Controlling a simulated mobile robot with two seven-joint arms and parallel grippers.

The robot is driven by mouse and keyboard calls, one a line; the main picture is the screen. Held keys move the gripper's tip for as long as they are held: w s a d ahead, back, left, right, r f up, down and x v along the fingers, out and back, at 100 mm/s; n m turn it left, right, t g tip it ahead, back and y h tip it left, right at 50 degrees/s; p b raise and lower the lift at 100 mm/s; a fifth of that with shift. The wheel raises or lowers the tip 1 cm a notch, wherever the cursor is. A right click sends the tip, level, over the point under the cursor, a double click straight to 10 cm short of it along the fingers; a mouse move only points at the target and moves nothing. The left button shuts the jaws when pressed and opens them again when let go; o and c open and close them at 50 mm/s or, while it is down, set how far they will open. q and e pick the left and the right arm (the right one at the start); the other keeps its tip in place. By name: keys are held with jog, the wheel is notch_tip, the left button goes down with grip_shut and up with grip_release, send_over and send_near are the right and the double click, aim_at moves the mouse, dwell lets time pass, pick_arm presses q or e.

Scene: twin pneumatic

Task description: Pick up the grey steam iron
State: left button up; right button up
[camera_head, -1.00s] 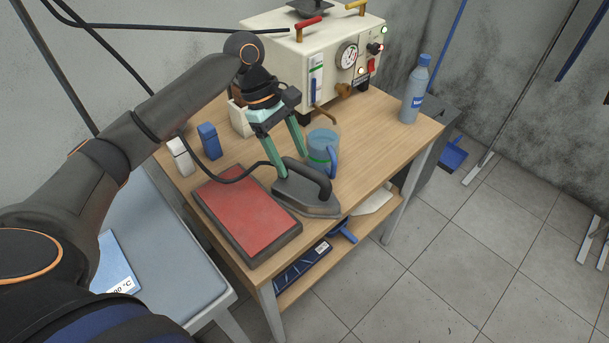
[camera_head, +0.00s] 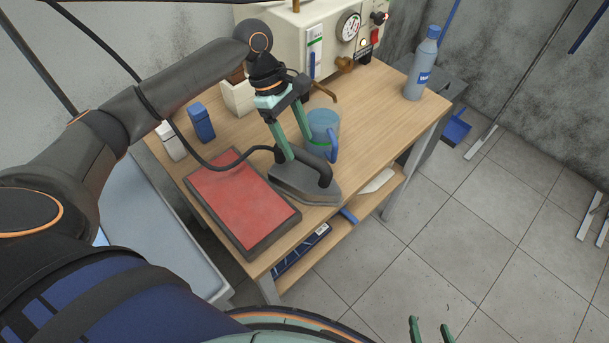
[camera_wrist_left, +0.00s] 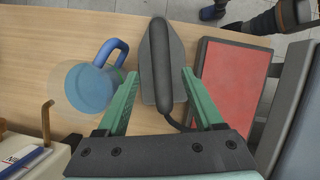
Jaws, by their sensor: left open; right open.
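The grey steam iron (camera_head: 318,193) rests flat on the wooden table, with its dark loop handle (camera_wrist_left: 161,60) on top. A black cord runs from its rear. My left gripper (camera_head: 299,149) is open just above the iron, pointing down. In the left wrist view, the left gripper's fingers (camera_wrist_left: 160,74) lie on either side of the iron's handle, with a gap to each side. I cannot tell their exact height against the handle. My right gripper (camera_head: 431,324) shows only its green fingertips at the bottom edge, apart and empty, away from the table.
A red pad with a dark rim (camera_head: 240,205) lies left of the iron. A cream machine (camera_head: 285,35), a bottle (camera_head: 421,66) and a blue box (camera_head: 201,121) stand further back.

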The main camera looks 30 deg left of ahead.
aim_at(304, 151)
pick_arm(q)
jog(key=x, duration=0.5)
jog(key=shift+s+d, duration=0.15)
jog(key=shift+c, duration=0.2)
jog(key=shift+r, duration=0.1)
grip_shut()
dwell(0.7)
jog(key=shift+r, duration=0.2)
